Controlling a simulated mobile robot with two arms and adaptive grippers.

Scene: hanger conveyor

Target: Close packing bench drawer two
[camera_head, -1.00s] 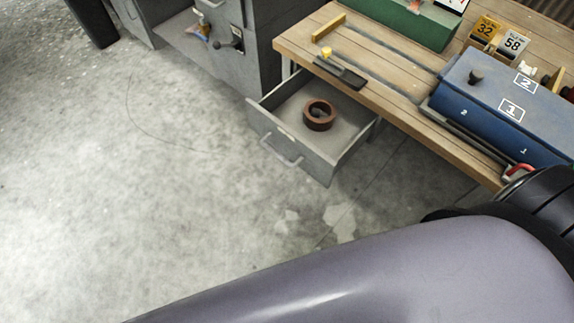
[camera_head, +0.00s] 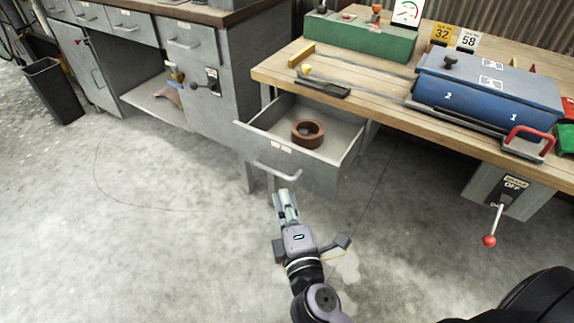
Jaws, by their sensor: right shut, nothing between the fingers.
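A grey metal drawer (camera_head: 318,172) stands pulled out under the left part of the wooden packing bench (camera_head: 385,98). Its front has a bar handle (camera_head: 277,172) and a small pale label. A brown ring-shaped roll (camera_head: 308,133) lies inside the drawer. Whether this drawer is number two cannot be read. My right gripper (camera_head: 284,196) is shut and empty. It is in front of the drawer and appears just below the handle in the picture; whether it touches cannot be told. My left gripper is out of view.
A blue box (camera_head: 487,92) and a green unit (camera_head: 360,38) stand on the bench. A lever with a red knob (camera_head: 490,240) hangs below the bench at right. A grey cabinet (camera_head: 205,75) stands left of the drawer. The floor in front is clear.

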